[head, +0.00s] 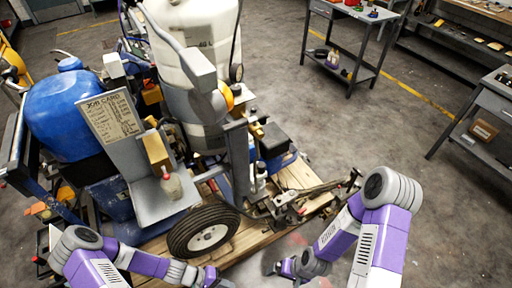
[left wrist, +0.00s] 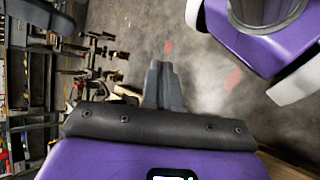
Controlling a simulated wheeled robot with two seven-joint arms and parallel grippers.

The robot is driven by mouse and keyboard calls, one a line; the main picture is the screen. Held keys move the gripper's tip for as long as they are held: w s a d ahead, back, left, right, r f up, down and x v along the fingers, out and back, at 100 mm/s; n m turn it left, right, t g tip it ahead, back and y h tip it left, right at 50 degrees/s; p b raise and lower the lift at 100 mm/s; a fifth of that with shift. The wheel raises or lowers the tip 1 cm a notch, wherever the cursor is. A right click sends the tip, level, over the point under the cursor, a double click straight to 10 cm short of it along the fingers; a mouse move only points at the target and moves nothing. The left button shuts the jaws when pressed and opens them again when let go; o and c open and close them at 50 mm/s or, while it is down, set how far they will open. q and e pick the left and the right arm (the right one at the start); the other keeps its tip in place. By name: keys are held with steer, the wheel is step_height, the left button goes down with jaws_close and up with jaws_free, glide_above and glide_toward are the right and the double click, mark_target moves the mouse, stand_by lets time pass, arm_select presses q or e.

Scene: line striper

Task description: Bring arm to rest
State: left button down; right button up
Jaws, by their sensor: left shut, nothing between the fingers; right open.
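My left arm comes in at the lower left of the head view, bent low in front of the machine. In the left wrist view my left gripper (left wrist: 164,68) has its two grey fingers together with nothing between them, over bare floor. My right arm comes in at the lower right of the head view and folds back toward the middle. My right gripper (head: 281,268) is low near the bottom edge, open and empty, partly hidden by its own wrist. A purple and white part of my other arm fills the upper right of the left wrist view.
The line striper (head: 205,75), with a white tank, blue drum (head: 68,115), job card (head: 112,115) and black wheel (head: 203,230), stands on a wooden pallet (head: 295,175) close ahead. A grey workbench (head: 345,70) stands at the back right.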

arm_select(q)
steer(key=shift+w+d+r+m+t+y, duration=0.1)
steer(key=shift+w+r+m+t+y, duration=0.2)
steer(key=shift+r+y, duration=0.55)
steer(key=shift+w+d+r+m+t+y, duration=0.15)
steer(key=shift+w+r+m+y, duration=0.25)
steer(key=shift+y, duration=0.75)
steer(key=shift+w+d+r+m+t+y, duration=0.1)
steer(key=shift+w+r+m+t+y, duration=0.25)
steer(key=shift+r+y, duration=0.55)
